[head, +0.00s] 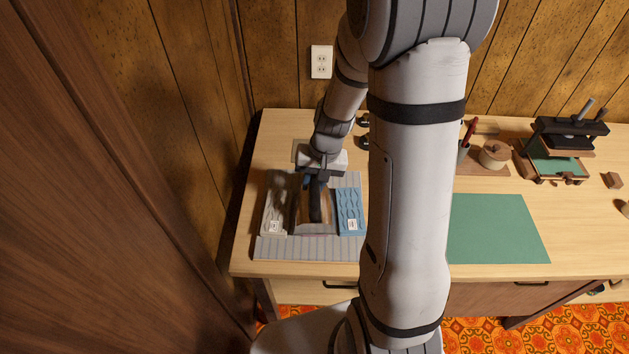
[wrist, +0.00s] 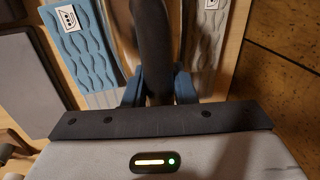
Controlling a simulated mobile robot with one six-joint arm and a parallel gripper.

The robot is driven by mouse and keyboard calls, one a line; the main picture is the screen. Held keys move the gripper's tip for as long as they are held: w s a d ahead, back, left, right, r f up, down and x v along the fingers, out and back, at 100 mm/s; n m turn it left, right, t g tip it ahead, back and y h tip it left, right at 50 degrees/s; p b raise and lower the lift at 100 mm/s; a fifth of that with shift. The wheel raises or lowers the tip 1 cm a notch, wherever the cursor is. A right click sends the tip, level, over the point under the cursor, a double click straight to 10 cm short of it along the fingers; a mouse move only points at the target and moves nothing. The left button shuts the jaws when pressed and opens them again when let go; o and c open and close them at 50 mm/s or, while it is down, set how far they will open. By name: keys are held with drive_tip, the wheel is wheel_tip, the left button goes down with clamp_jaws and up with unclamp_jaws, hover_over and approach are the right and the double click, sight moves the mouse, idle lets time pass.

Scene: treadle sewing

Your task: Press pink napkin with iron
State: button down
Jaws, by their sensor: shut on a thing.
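My gripper (head: 315,182) is shut on the dark handle of the iron (head: 315,207), at the left of the table. In the wrist view, the blue fingers of my gripper (wrist: 157,90) stand either side of the iron's dark handle (wrist: 152,38). The iron sits over a striped grey mat (head: 300,247), between two patterned cloth pieces with white labels. I cannot tell whether its sole touches what is below. No pink napkin shows clearly; the iron and my gripper cover the space between the two cloths.
A blue cloth (head: 349,208) lies close right of the iron and a beige-grey cloth (head: 273,212) close left. A green mat (head: 495,228) lies bare at the right, with a black press (head: 568,138) behind it. My arm hides the table's middle. A wooden wall stands at left.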

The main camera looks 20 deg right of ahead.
idle(0.4)
drive_tip(key=shift+w+r+p, duration=0.1)
drive_tip(key=shift+r+p, duration=0.6)
drive_tip(key=shift+r, duration=0.05)
drive_tip(key=shift+r+p, duration=2.3)
drive_tip(key=shift+r, duration=1)
